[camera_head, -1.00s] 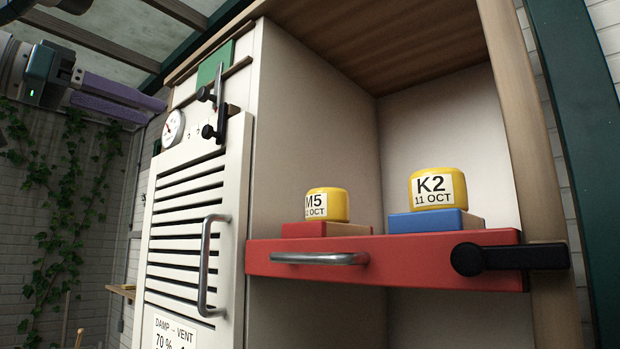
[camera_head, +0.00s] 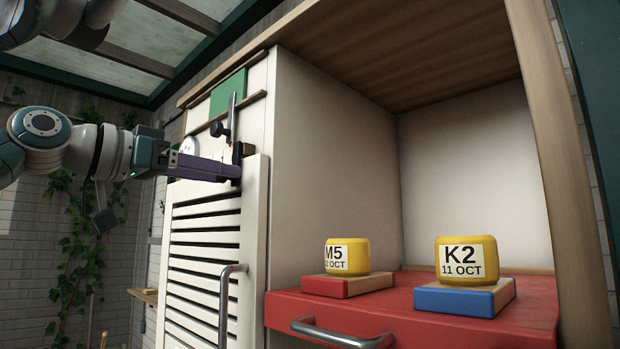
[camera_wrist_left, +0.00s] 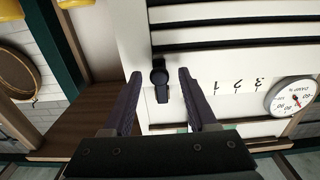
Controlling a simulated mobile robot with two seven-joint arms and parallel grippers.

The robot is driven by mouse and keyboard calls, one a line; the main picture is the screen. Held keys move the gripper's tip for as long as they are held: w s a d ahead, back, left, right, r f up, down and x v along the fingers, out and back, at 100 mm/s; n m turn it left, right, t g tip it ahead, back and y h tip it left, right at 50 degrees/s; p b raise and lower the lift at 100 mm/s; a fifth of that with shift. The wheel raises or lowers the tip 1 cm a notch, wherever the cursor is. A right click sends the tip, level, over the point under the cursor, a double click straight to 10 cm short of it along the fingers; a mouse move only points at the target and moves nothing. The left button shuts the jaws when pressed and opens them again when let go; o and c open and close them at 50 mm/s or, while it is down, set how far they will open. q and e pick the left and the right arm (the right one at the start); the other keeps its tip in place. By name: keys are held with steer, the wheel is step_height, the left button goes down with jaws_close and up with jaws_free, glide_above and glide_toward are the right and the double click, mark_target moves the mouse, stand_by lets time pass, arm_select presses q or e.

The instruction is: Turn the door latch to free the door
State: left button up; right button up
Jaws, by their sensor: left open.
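The white slatted door (camera_head: 205,262) stands at the left of the cabinet and looks shut. In the head view the latch (camera_head: 241,150) is mostly hidden behind my fingers. My left gripper (camera_head: 236,168) is open at the door's top edge, its purple fingers reaching in from the left. In the left wrist view my gripper (camera_wrist_left: 160,73) has one finger on either side of the latch; I cannot tell whether either touches it.
A second black knob with a grey bar (camera_head: 222,131) sits just above, near a green plate (camera_head: 228,94). A round gauge (camera_wrist_left: 291,97) is beside the latch. Right of the door, a red drawer (camera_head: 405,300) carries yellow blocks M5 (camera_head: 347,255) and K2 (camera_head: 467,260).

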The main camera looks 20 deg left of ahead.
arm_select(q)
steer(key=shift+c, duration=0.2)
jaws_close()
